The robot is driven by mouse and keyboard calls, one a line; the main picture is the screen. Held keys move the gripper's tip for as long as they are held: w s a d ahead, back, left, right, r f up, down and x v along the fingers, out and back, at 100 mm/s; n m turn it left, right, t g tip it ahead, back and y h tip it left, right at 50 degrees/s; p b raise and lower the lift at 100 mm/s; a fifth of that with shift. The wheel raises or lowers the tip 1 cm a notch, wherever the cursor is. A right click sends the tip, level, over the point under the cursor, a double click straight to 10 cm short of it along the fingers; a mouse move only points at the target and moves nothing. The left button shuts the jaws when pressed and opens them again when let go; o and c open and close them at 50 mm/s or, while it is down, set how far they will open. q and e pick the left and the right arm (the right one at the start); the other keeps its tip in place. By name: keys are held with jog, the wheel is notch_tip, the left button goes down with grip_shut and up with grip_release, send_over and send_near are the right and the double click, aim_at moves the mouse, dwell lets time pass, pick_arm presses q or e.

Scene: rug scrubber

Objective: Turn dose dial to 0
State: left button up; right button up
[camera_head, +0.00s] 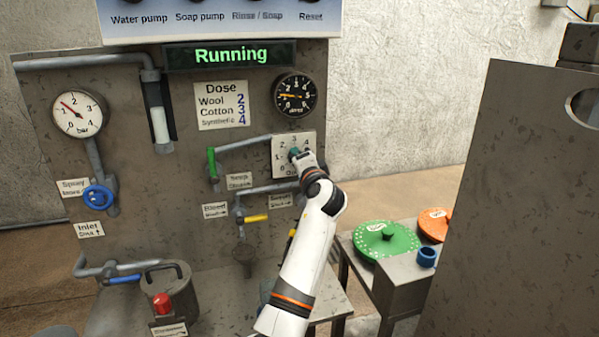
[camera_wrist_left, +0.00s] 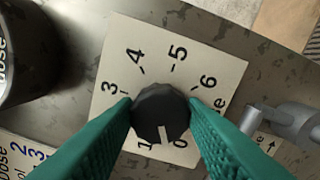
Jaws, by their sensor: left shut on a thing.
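The dose dial is a dark round knob (camera_wrist_left: 160,112) with a white mark, on a pale plate (camera_wrist_left: 118,70) numbered 0 to 6. In the left wrist view the mark points down, between 1 and 0. My left gripper (camera_wrist_left: 160,108) has its green fingers on both sides of the knob, shut on it. In the head view my left gripper (camera_head: 299,156) reaches the plate (camera_head: 279,148) on the panel and hides most of the knob. My right gripper is not in view.
The display (camera_head: 230,55) reads Running. The dose gauge (camera_head: 294,95) is above the dial. A green-handled valve (camera_head: 212,163) and a yellow-handled valve (camera_head: 255,218) are close by. A grey cabinet (camera_head: 520,220) stands at right, beside a green disc (camera_head: 386,240).

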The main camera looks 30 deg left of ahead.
pick_arm(q)
jog(key=shift+f+n+b, duration=0.15)
jog(key=shift+n+b, duration=0.9)
jog(key=shift+n, duration=0.45)
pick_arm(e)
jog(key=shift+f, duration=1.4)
pick_arm(q)
jog(key=o, duration=1)
jog(key=shift+d, duration=0.1)
jog(key=p+v, duration=0.2)
jog(key=v, duration=1)
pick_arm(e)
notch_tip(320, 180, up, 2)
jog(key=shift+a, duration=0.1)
